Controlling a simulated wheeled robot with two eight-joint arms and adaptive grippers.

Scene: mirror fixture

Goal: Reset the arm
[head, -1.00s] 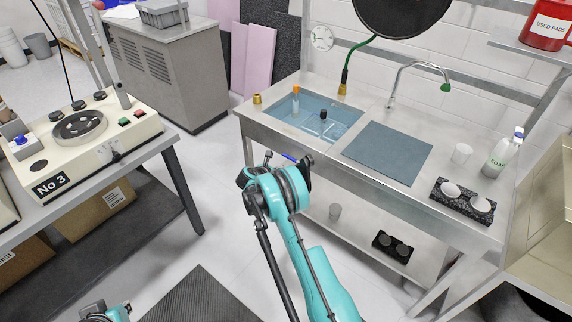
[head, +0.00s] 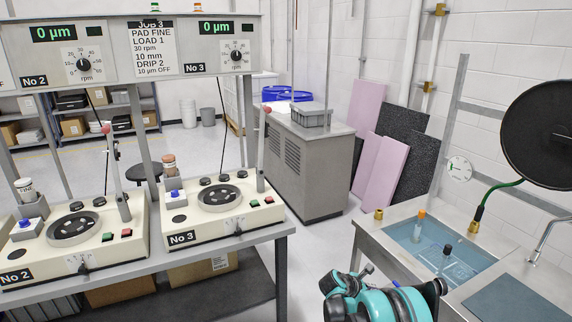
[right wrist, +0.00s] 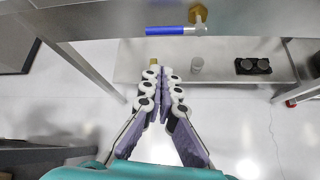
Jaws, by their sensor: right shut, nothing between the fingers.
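My right arm (head: 385,303) is teal and shows at the bottom right of the head view, in front of the sink bench. Its gripper's fingers cannot be made out there. In the right wrist view my right gripper (right wrist: 163,82) has its two purple-grey fingers with white knuckles brought together at the tips, with nothing between them. It points toward the space below the bench, over the pale floor. My left gripper is in neither current view.
The steel sink (head: 402,228) is at the right. A blue valve handle (right wrist: 170,31) is just ahead of my right gripper, under the bench edge. Polishing machines (head: 222,207) stand left.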

